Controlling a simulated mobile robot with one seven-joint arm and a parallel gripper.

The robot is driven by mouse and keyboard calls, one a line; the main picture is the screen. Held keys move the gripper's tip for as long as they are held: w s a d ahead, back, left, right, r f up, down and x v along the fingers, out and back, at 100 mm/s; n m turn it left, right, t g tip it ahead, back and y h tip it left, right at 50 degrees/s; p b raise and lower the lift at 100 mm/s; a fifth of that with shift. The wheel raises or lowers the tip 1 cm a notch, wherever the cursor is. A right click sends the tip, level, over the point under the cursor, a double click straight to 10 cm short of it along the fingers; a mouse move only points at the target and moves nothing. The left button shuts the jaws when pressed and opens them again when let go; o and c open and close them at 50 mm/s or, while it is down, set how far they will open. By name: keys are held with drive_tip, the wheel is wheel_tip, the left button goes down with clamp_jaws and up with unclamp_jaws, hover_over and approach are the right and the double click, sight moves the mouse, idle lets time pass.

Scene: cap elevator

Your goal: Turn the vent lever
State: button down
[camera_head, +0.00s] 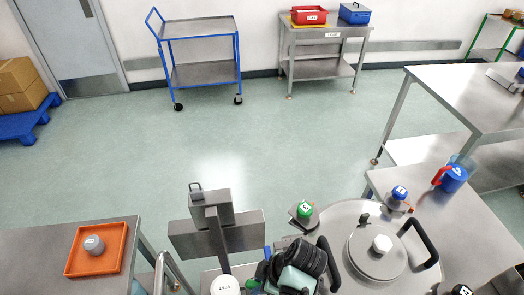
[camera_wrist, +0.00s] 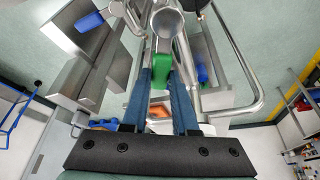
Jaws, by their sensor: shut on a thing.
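My gripper (camera_wrist: 161,84) reaches forward in the wrist view with two blue fingers, shut on a green lever (camera_wrist: 183,58). The lever sits on metal pipework beside a round pipe end. I take it for the vent lever; no label on it is readable. In the head view the dark wrist end of my arm (camera_head: 292,264) covers the fingers and most of the lever. A white round cap marked VENT (camera_head: 228,286) stands just left of it, at the bottom edge.
A round steel vessel lid (camera_head: 378,255) with black handles is close on the right. Grey steel boxes on a post (camera_head: 214,232) stand behind and left of my arm. An orange tray (camera_head: 72,262) with a grey cap lies on the left table.

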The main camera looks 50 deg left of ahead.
drive_tip(key=shift+s+d+n, duration=0.1)
drive_tip(key=shift+n, duration=0.2)
idle(0.4)
drive_tip(key=c, duration=0.7)
unclamp_jaws()
drive_tip(key=shift+p+v, duration=1.35)
drive_tip(key=shift+v, duration=5.2)
